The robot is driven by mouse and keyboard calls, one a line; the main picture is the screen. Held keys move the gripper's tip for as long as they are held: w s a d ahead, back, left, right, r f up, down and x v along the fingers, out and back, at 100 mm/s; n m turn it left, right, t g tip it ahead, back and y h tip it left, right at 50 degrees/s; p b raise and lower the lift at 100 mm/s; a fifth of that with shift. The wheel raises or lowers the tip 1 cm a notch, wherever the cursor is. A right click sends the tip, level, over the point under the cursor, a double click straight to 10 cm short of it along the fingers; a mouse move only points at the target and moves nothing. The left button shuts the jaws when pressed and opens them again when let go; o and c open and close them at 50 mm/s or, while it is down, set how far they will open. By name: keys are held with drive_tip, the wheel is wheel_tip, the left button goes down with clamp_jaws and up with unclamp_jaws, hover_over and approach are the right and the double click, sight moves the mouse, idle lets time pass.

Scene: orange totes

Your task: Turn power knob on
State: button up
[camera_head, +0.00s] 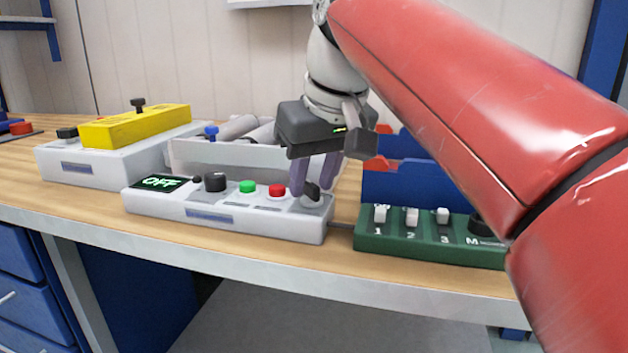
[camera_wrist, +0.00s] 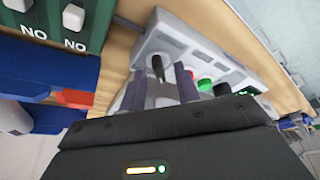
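A white control box (camera_head: 255,222) stands on the bench with a small screen (camera_head: 160,183) reading OFF. At its right end is a black knob (camera_head: 312,192), which also shows in the wrist view (camera_wrist: 158,68). A rounder black knob (camera_head: 215,182) sits near the screen; I cannot read which label says power. My gripper (camera_head: 312,188) points down over the right-end knob. In the wrist view its two fingers (camera_wrist: 162,88) stand apart, with the knob seen between their tips and gaps beside it. Contact is not visible.
Green (camera_head: 247,187) and red (camera_head: 277,190) buttons lie left of the gripper on the box. A green switch box (camera_head: 430,240) stands to the right, a white box with a yellow top (camera_head: 135,126) to the left. A blue bin (camera_head: 400,185) is behind.

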drive_tip(key=shift+f, duration=0.1)
clamp_jaws()
idle(0.4)
drive_tip(key=m+h+p, duration=0.1)
drive_tip(key=m+p, duration=0.1)
drive_tip(key=m, duration=0.1)
drive_tip(key=shift+a+m+h, duration=0.1)
drive_tip(key=shift+m+h, duration=0.2)
drive_tip(key=shift+m, duration=0.1)
drive_tip(key=m+h+p, duration=0.1)
drive_tip(key=m+p, duration=0.1)
drive_tip(key=m, duration=0.1)
drive_tip(key=shift+a+m, duration=0.1)
drive_tip(key=shift+m, duration=0.2)
drive_tip(key=m+h, duration=0.1)
drive_tip(key=m, duration=0.1)
drive_tip(key=m+h+p, duration=0.1)
drive_tip(key=m, duration=0.2)
drive_tip(key=shift+w+a+g, duration=0.15)
drive_tip(key=shift+g, duration=0.15)
drive_tip(key=shift+m+g+h, duration=0.4)
drive_tip(key=shift+m, duration=1)
drive_tip(key=shift+m+g+h, duration=0.4)
drive_tip(key=shift+m, duration=1)
